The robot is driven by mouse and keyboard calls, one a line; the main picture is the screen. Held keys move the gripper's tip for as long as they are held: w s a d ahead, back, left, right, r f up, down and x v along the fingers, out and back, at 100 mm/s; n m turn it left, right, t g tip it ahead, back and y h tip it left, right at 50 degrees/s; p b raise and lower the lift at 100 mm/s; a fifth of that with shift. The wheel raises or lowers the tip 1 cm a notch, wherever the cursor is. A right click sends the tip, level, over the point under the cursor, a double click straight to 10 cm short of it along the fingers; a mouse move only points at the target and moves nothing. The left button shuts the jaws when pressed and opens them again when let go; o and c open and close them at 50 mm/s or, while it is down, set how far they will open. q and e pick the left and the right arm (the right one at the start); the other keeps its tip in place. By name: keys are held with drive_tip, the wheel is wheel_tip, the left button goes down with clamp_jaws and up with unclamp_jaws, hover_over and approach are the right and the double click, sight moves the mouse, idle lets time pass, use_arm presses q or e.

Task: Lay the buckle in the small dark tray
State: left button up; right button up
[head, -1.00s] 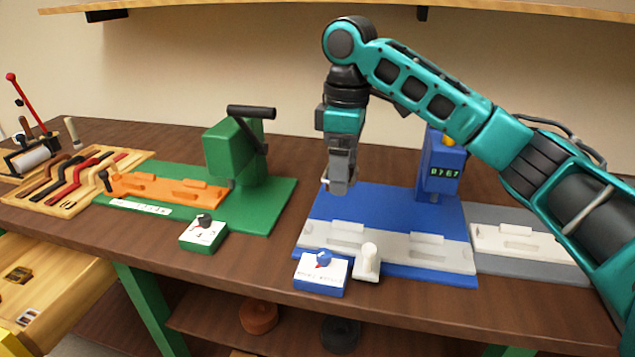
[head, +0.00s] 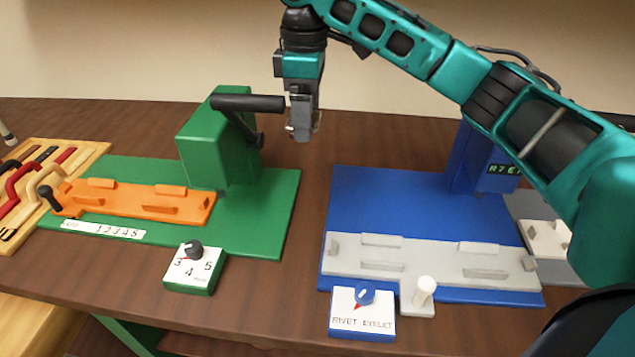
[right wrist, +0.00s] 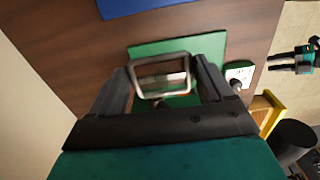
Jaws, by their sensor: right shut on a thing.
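In the head view the buckle is mostly hidden by the fingers. I cannot make out a small dark tray in either view now.
The green press (head: 205,150) with its black lever stands left of my right gripper. A blue press base (head: 400,205) lies to the right. A wooden tray (head: 88,150) of straps is at far left. Selector boxes (head: 192,272) line the front. Brown table between the presses is clear.

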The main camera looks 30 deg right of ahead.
drive_tip(key=b, duration=0.1)
hover_over(309, 203)
wheel_tip(309, 203, down, 12)
drive_tip(key=shift+r, duration=0.15)
wheel_tip(309, 203, down, 6)
drive_tip(key=shift+r+b, duration=0.25)
drive_tip(key=shift+b, duration=0.15)
drive_tip(key=shift+f, duration=0.25)
drive_tip(key=o, duration=1)
drive_tip(key=shift+f, duration=0.1)
drive_tip(key=shift+c, duration=0.2)
